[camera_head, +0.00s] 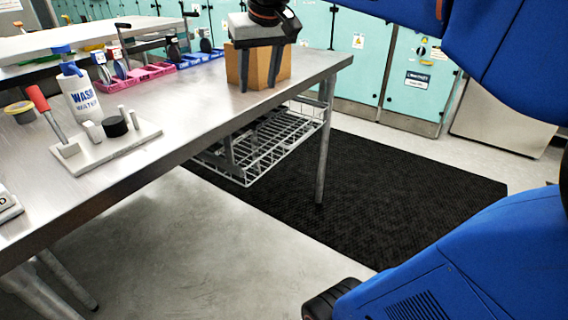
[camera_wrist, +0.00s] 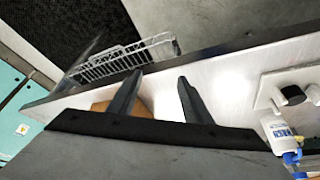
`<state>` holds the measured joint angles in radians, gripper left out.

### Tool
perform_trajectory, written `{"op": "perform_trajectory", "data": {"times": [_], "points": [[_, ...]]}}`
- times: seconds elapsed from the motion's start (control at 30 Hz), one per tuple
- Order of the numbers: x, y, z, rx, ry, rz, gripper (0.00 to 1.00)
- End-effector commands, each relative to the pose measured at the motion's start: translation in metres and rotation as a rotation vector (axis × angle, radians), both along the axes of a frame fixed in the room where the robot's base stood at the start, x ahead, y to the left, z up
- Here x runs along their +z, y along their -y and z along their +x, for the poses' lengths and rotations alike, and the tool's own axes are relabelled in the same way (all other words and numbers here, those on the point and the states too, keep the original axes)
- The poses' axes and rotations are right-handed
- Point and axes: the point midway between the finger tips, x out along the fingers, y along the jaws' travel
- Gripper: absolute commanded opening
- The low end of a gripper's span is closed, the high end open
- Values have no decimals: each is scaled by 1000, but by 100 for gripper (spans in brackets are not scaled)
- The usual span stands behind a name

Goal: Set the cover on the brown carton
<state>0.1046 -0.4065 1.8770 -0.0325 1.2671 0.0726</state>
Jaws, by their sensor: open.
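The brown carton (camera_head: 259,66) stands on the metal table near its far right corner. A small tan part of it (camera_wrist: 100,106) shows beside a finger in the wrist view. My gripper (camera_head: 257,88) is above the carton, with its two dark fingers pointing down in front of the carton's near sides. In the wrist view my gripper (camera_wrist: 160,76) is open, with bare bright table between the fingertips. The carton's top is hidden behind my gripper's grey and black body. I cannot make out a separate cover in either view.
The metal table (camera_head: 190,105) has a wash bottle (camera_head: 82,95), a white board (camera_head: 105,142) with a black knob, and pink and blue trays (camera_head: 150,72). A wire rack (camera_head: 262,145) hangs below. The table between the board and carton is clear.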

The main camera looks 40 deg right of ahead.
Motion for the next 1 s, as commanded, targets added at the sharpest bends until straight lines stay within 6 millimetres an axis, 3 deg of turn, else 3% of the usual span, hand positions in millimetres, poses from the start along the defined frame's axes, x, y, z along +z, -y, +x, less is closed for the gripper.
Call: {"op": "perform_trajectory", "data": {"times": [0.03, 0.3, 0.5, 0.7, 1.0], "points": [[-21, -7, -19, 17, 0, 0, 45], [-138, -35, -104, 109, 6, 1, 45], [-212, -46, -152, 158, 8, 2, 45], [-243, -49, -171, 178, 10, 2, 45], [-245, -49, -172, 179, 9, 1, 45]]}}
